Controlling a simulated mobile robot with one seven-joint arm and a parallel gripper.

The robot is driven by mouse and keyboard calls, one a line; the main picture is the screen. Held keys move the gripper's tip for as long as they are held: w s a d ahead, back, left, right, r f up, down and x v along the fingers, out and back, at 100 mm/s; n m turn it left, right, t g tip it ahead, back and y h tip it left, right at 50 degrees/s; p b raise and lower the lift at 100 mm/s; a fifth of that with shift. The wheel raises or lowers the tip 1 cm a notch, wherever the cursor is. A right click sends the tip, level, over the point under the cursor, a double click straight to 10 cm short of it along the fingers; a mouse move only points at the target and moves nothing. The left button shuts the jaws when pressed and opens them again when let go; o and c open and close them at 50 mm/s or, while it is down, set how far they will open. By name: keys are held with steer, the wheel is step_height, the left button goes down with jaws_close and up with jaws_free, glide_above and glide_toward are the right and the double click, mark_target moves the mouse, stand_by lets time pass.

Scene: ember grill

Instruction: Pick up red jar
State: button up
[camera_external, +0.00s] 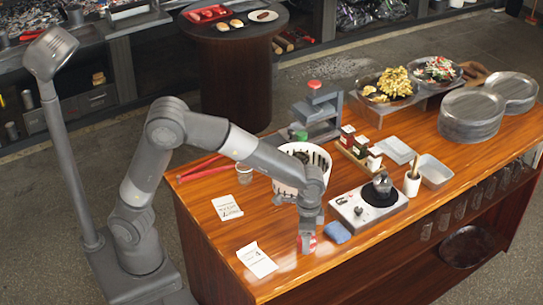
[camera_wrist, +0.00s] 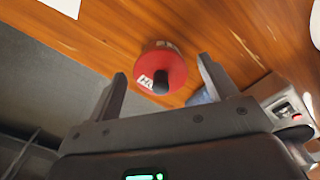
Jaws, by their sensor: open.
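The red jar (camera_wrist: 155,60) stands on the wooden counter near its front edge. It has a round red lid with a dark knob and a pale label with dark marks. In the external view the red jar (camera_external: 313,243) shows only partly, behind my fingers. My gripper (camera_external: 306,241) points down at it. In the wrist view my gripper (camera_wrist: 162,75) is open and empty, with one finger on each side of the jar in the picture. Whether the fingers reach down around it or touch it, I cannot tell.
A blue cloth (camera_external: 337,232) and a burner-like unit (camera_external: 348,209) lie to the right of the jar. A white basket (camera_external: 287,176) stands behind my wrist. Paper cards (camera_external: 256,260) lie to the left. A rack (camera_external: 355,155) of small jars stands farther back.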

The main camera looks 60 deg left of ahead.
step_height(320, 180, down, 2)
steer(key=shift+f, duration=0.1)
steer(key=c, duration=1.5)
steer(key=shift+r, duration=0.3)
steer(key=shift+r, duration=0.75)
steer(key=r, duration=0.2)
steer(key=shift+s+d+r, duration=0.15)
steer(key=shift+s+r, duration=0.05)
steer(key=shift+r, duration=0.1)
steer(key=shift+s+d+r, duration=0.8)
steer(key=shift+s+r, duration=0.3)
steer(key=shift+s, duration=0.55)
steer(key=shift+s+d+r, duration=0.75)
steer(key=shift+s+r, duration=0.3)
steer(key=shift+s, duration=0.6)
steer(key=shift+s+d+r, duration=0.8)
steer(key=shift+s+r, duration=0.3)
steer(key=shift+s, duration=0.55)
